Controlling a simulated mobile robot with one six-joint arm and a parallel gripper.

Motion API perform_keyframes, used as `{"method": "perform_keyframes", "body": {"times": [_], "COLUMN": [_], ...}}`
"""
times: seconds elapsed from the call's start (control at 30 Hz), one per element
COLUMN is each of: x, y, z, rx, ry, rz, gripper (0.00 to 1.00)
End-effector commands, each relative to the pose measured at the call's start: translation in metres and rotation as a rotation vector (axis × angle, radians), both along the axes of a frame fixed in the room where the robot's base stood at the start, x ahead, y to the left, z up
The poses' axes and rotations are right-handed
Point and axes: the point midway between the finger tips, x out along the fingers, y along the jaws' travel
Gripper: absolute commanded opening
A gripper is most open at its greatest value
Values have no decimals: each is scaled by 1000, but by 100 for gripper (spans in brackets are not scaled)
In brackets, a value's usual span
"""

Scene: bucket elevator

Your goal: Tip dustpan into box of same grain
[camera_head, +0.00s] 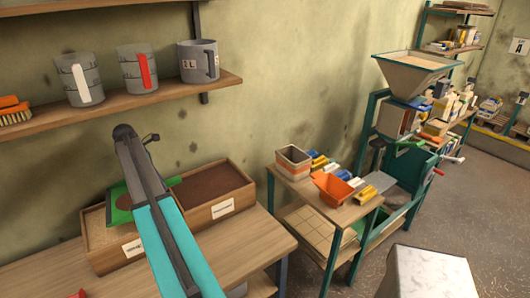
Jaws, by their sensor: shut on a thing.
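A green dustpan (119,215) shows left of my arm, over or in the left wooden box (112,261). A brown patch, perhaps grain, shows on its pan, and its green handle (175,181) passes behind my arm. The left box holds pale tan grain (97,235). The right wooden box (234,206) holds dark brown grain (208,184). Each box has a white label too small to read. My arm hides my gripper's jaws, which are shut on the dustpan where its handle runs behind the arm. The pan's exact height above the grain cannot be told.
A wall shelf (155,97) holds several grey measuring jugs and an orange brush (12,110). To the right, a small table holds a striped container (293,162) and an orange scoop (333,187). Beyond stands a green-framed machine with a hopper (412,72).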

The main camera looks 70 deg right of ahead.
Motion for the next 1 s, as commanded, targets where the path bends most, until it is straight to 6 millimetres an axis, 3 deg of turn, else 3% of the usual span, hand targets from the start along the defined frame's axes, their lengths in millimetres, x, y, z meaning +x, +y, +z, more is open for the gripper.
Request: {"method": "perform_keyframes", "body": {"times": [0.03,0.2,0.67,1.0], "x": [-9,-38,-126,-216], "y": [-19,-66,-175,-256], "z": [2,2,4,4], "rx": [0,3,8,11], "ry": [-3,-7,-19,-28], "rz": [-9,-19,-48,-71], "gripper": [0,0,0,0]}}
